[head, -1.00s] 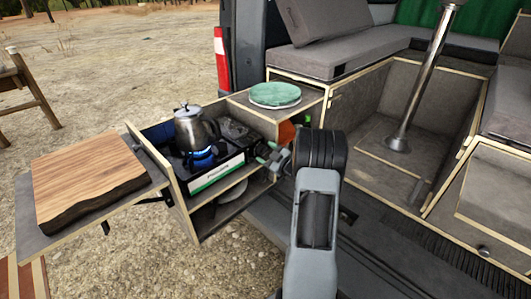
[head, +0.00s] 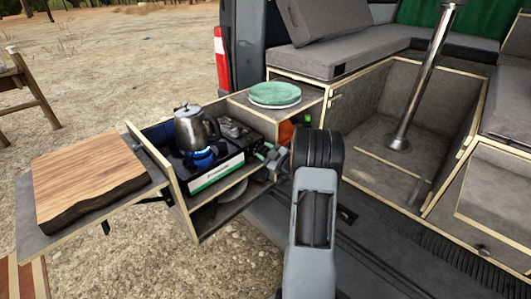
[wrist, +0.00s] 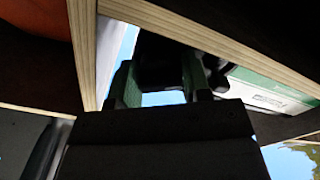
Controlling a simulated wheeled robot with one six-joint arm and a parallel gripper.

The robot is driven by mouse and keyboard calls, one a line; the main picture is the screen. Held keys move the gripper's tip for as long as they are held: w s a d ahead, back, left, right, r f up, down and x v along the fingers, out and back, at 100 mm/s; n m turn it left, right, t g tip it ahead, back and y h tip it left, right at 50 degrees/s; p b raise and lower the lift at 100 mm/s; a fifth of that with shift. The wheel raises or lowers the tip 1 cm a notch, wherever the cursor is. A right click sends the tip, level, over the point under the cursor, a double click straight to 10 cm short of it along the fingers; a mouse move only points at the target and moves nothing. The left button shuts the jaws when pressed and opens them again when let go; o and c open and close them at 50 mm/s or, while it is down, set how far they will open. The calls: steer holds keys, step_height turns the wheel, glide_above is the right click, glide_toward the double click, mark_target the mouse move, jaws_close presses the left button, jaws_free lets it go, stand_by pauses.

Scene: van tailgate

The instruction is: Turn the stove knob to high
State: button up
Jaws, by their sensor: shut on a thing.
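The camp stove (head: 217,177) is a black unit with a white and green front panel, set in the pull-out kitchen box. A blue flame (head: 203,158) burns under a steel kettle (head: 195,128). My gripper (head: 262,153) is at the right end of the stove. In the wrist view, my gripper (wrist: 158,82) has its two green fingers around a dark knob (wrist: 160,55), shut on it. The stove's white panel (wrist: 265,95) shows right of the fingers. The knob's pointer and markings cannot be made out, and in the head view my gripper hides the knob.
Light wood edges (wrist: 215,40) of the box run close around my gripper. Green plates (head: 275,94) rest on the box top. A cutting board (head: 88,178) lies on the left side shelf. A table post (head: 425,75) stands in the van at right.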

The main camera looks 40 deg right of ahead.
steer(key=m+p, duration=0.1)
steer(key=m, duration=0.4)
stand_by(0.3)
steer(key=o, duration=0.9)
steer(key=shift+c, duration=0.2)
steer(key=shift+s, duration=0.1)
steer(key=s+d, duration=0.2)
steer(key=s, duration=1.1)
steer(key=shift+s+d, duration=0.15)
steer(key=shift+s, duration=0.1)
